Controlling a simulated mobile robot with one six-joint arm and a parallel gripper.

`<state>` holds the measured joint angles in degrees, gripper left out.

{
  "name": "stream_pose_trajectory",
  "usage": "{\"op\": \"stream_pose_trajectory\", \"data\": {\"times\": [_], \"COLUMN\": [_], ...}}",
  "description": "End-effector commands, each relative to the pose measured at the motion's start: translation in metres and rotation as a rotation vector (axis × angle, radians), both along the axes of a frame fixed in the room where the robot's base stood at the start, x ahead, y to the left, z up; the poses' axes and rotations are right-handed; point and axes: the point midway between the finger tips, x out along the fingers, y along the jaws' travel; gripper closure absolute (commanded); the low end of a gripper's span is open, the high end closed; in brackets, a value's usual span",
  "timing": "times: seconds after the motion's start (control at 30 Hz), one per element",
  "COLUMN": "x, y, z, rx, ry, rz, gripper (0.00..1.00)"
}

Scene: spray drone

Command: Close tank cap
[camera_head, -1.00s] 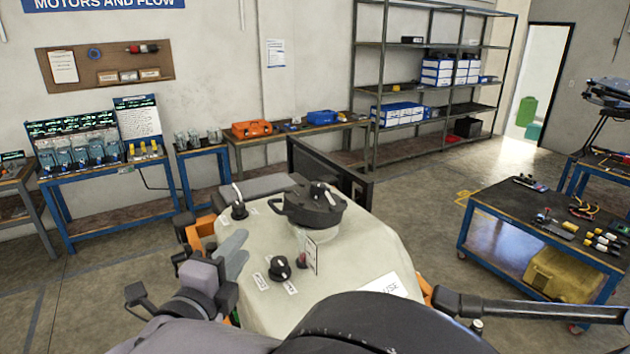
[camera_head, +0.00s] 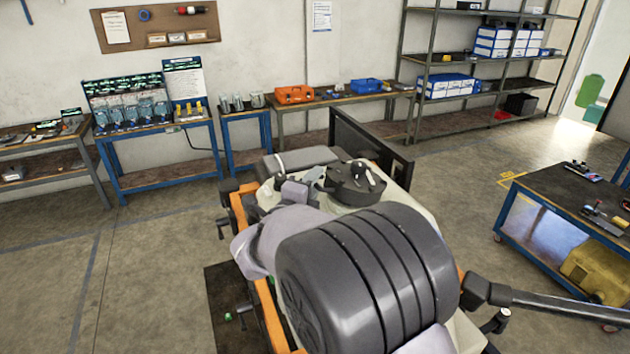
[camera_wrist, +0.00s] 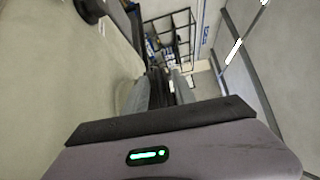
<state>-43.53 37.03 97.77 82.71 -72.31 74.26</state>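The black round tank cap (camera_head: 357,184) is on top of the cream tank (camera_head: 424,208), near its far end, with a knob on its upper face. I cannot tell whether it sits fully down. My gripper (camera_head: 314,175) is just left of the cap, partly hidden behind my own arm. I cannot tell whether it touches the cap. In the wrist view, its fingers (camera_wrist: 158,92) point away from the camera, and their gap is not clear. A dark round part (camera_wrist: 90,10) on the cream surface shows at the upper left there.
A dark panel (camera_head: 372,150) stands upright behind the tank. A blue-framed workbench (camera_head: 560,205) with tools is at the right. Benches (camera_head: 160,180) and a metal shelf (camera_head: 480,85) line the back wall. Open floor (camera_head: 150,270) lies to the left.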

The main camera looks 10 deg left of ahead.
Motion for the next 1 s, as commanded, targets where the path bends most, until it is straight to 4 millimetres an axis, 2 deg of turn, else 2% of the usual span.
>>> {"op": "stream_pose_trajectory", "data": {"times": [0.13,0.3,1.0], "x": [-0.0002,-0.0004,-0.0005], "y": [0.0,0.0001,0.0001], "z": [-0.0003,-0.0002,0.0007], "rx": [0.0,0.0,0.0], "ry": [0.0,0.0,-0.001], "rz": [0.0,0.0,0.0], "gripper": [0.7,1.0,1.0]}}
